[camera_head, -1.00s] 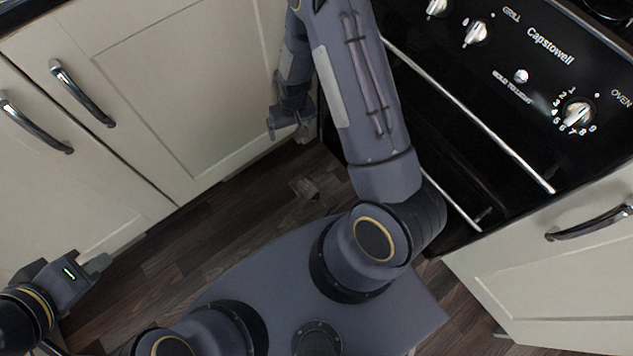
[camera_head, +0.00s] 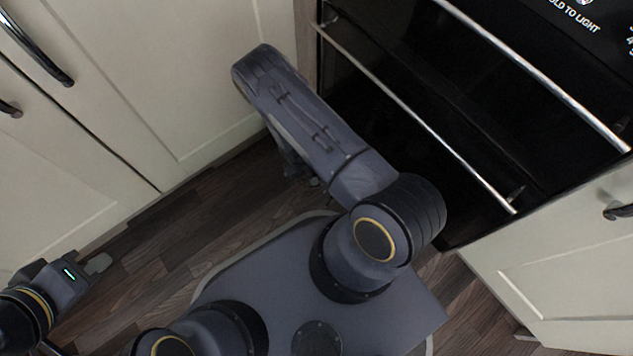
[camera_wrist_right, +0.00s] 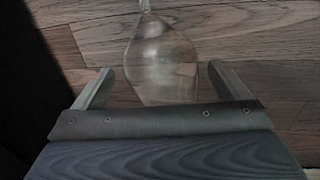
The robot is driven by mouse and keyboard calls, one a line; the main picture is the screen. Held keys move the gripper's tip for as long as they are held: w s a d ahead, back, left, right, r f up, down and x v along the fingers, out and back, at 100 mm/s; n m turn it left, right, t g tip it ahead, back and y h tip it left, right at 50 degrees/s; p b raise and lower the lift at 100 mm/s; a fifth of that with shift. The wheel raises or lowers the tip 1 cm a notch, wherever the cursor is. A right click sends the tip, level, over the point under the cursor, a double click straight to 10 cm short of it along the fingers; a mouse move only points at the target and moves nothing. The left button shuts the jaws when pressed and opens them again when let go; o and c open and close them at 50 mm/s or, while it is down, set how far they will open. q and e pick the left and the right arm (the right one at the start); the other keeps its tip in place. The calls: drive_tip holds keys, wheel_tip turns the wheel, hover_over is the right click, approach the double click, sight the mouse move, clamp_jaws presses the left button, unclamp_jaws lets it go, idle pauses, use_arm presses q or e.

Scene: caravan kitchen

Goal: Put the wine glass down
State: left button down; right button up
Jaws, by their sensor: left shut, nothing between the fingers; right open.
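The clear wine glass (camera_wrist_right: 162,62) shows in the right wrist view, over dark wood flooring. Its bowl is between the two spread fingers of my right gripper (camera_wrist_right: 161,85), with its stem toward the top edge. I see a gap between the bowl and each finger. I cannot tell whether the glass stands or lies. In the head view my right arm hides the glass and most of my right gripper, low by the cupboard and oven corner. My left gripper (camera_head: 99,264) is shut and empty at the lower left.
Cream cupboard doors (camera_head: 165,80) stand at the left and back. A black oven (camera_head: 400,125) with metal rails is on the right, beside another cream cupboard (camera_head: 560,270). Bare dark wood floor (camera_head: 180,235) lies between the cupboards and my base.

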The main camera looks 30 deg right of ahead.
drive_tip(key=f, duration=0.2)
drive_tip(key=f+b, duration=0.1)
drive_tip(key=shift+d, duration=0.25)
drive_tip(key=shift+r, duration=0.1)
drive_tip(key=c, duration=1.2)
drive_tip(key=shift+r, duration=0.2)
